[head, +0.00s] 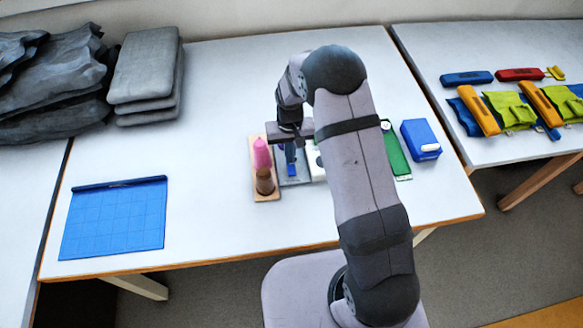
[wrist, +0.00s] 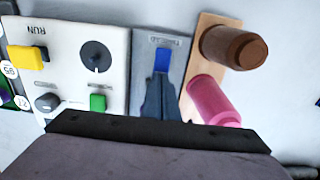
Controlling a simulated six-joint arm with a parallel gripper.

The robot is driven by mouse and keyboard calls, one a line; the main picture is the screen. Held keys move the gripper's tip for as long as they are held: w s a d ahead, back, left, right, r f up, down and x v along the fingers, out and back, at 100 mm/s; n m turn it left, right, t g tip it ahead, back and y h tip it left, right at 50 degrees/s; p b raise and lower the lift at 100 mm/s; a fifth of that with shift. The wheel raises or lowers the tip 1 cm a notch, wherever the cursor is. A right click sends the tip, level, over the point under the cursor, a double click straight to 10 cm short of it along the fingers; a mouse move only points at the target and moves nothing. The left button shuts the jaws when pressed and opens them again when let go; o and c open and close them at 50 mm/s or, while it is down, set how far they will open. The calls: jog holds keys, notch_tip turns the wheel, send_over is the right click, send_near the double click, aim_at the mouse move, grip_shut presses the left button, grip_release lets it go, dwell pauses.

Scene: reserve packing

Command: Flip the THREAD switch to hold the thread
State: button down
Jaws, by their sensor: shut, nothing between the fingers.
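A grey panel (wrist: 145,50) carries a blue switch (wrist: 162,60), with a small label beyond it too blurred to read; I take this as the THREAD switch. In the head view the blue switch (head: 291,171) shows just below my gripper (head: 290,152). In the wrist view my gripper (wrist: 160,84) is shut and empty, its fingertips over the panel close to the near end of the switch. I cannot tell whether they touch. A pink thread spool (wrist: 212,100) and a brown one (wrist: 235,47) stand on a wooden board (wrist: 186,65) beside the panel.
A white panel (wrist: 70,70) marked RUN adjoins the grey one, with a yellow switch (wrist: 27,57), a black dial (wrist: 96,56) and a green switch (wrist: 97,102). A blue mat (head: 114,218) lies left; a blue box (head: 420,139) stands right. Table space between mat and spools is clear.

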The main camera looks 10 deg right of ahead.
jog(key=shift+s+f, duration=0.1)
jog(key=shift+f, duration=0.2)
jog(key=shift+r, duration=0.1)
notch_tip(320, 180, up, 7)
jog(key=p, duration=0.5)
dwell(0.4)
dwell(0.5)
